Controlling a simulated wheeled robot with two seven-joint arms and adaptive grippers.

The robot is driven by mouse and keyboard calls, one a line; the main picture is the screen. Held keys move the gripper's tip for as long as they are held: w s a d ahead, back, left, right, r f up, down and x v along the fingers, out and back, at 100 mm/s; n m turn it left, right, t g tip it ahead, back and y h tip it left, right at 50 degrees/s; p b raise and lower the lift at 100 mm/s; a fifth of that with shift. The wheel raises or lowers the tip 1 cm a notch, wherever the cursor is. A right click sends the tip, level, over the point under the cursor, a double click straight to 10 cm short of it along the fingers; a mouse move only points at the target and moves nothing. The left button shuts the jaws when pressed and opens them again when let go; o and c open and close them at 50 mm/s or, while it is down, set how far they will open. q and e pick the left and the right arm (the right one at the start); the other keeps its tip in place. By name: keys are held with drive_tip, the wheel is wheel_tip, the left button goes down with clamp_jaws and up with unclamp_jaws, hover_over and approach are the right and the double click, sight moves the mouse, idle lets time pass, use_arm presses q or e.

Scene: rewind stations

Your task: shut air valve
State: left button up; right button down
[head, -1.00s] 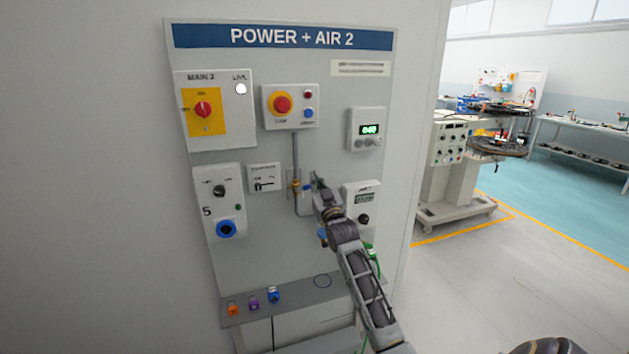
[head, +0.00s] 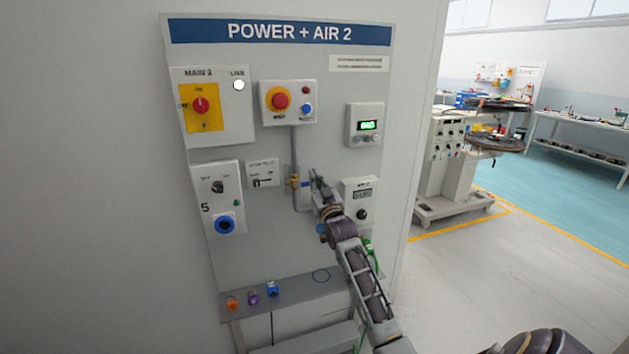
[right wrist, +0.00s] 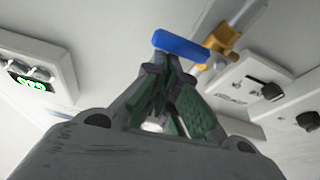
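The air valve (head: 294,182) is a brass body on a grey pipe in the middle of the panel, with a blue lever (head: 305,184) pointing to the right. In the right wrist view the blue lever (right wrist: 180,46) lies across just beyond the fingertips, with the brass body (right wrist: 222,40) to its right. My right gripper (head: 316,180) is at the free end of the lever. Its fingers (right wrist: 170,72) come together at the tips, close to the lever; I cannot tell whether they touch it. My left gripper is not in view.
The panel (head: 235,262) carries a main switch (head: 202,106), a red stop button (head: 281,101), a lit green display (head: 367,125) and a gauge box (head: 361,202) right of my gripper. A shelf (head: 295,290) with coloured plugs juts out below. Open floor lies right.

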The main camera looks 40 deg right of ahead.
drive_tip(key=v, duration=1.2)
idle(0.6)
idle(0.6)
